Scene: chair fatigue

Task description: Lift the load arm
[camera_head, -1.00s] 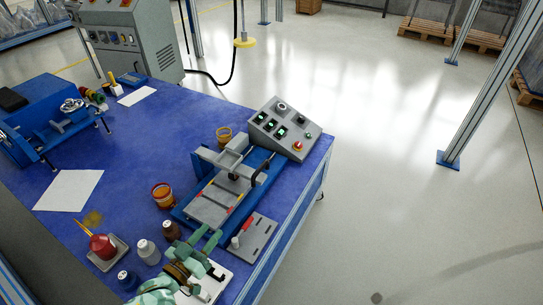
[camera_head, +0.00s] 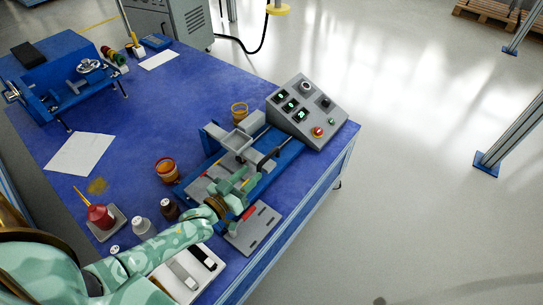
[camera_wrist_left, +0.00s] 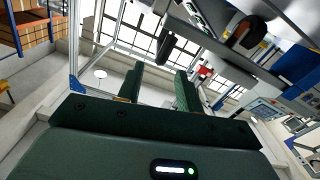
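The test machine has a blue base (camera_head: 285,158) and a grey load arm assembly (camera_head: 236,140) across it. A dark handle (camera_head: 268,158) sticks out from the assembly toward the right front. My left gripper (camera_head: 251,178) is over the machine's front part, just short of the dark handle. In the left wrist view its two green fingers (camera_wrist_left: 160,85) are apart with nothing between them. A dark rounded grip (camera_wrist_left: 165,46) shows beyond the fingertips, apart from them. My left forearm and gripper hide part of the machine's front plate. My right gripper is not in view.
A grey control box (camera_head: 308,110) with a red button stands behind the machine. A slotted grey plate (camera_head: 254,228) and a white tray (camera_head: 190,272) lie near the table's front edge.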

